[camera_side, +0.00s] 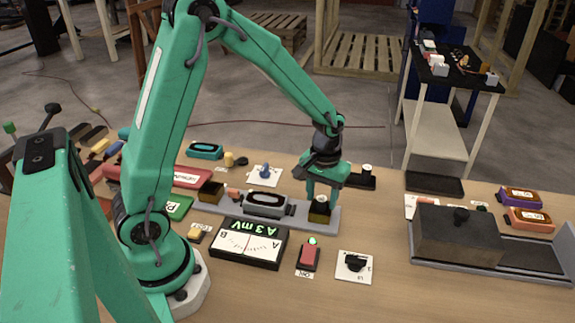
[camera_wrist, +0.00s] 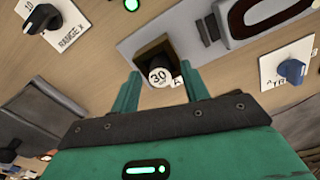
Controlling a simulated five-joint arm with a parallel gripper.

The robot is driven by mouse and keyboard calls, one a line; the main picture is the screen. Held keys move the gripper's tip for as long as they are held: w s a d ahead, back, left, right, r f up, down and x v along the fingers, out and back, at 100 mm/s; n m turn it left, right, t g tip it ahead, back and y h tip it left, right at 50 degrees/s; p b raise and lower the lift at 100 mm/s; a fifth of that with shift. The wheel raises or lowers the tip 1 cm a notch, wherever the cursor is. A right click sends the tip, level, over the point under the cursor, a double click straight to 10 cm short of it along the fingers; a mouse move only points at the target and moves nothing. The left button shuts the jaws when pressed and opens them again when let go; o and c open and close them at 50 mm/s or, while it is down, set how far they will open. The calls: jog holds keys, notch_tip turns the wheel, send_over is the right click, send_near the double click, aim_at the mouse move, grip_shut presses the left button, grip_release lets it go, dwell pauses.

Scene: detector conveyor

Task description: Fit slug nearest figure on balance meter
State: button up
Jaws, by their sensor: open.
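The balance meter (camera_side: 250,243) lies on the bench, with a white dial lettered B and A and a green display that seems to read "A 3 mV". A black slug (camera_wrist: 160,72) with a white top marked 30 stands in a dark square holder (camera_side: 320,214) at the right end of a grey rail; a label A is beside it. My gripper (camera_side: 322,190) is open over this holder, its fingertips (camera_wrist: 163,82) to either side of the slug in the wrist view. I cannot tell whether they touch it. Another white-topped slug (camera_side: 367,170) stands on a black rack behind.
A grey detector (camera_side: 266,205) and a second square holder (camera_side: 211,191) are on the rail. A red switch (camera_side: 308,256), a black knob (camera_side: 355,263) and a blue knob (camera_side: 264,172) stand nearby. A dark box (camera_side: 459,237) is at right. The front right bench is clear.

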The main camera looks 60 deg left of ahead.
aim_at(319, 200)
notch_tip(319, 200, up, 12)
dwell(0.7)
jog(key=shift+r, duration=0.2)
dwell(0.3)
jog(key=s+r+m+t, duration=0.2)
jog(key=s+r, duration=0.1)
jog(key=s, duration=0.5)
jog(key=s+r+m+t, duration=0.3)
jog(key=s, duration=0.5)
jog(key=shift+s+d+r+t, duration=0.2)
jog(key=shift+s+r+t, duration=0.1)
jog(key=shift+s+r, duration=0.1)
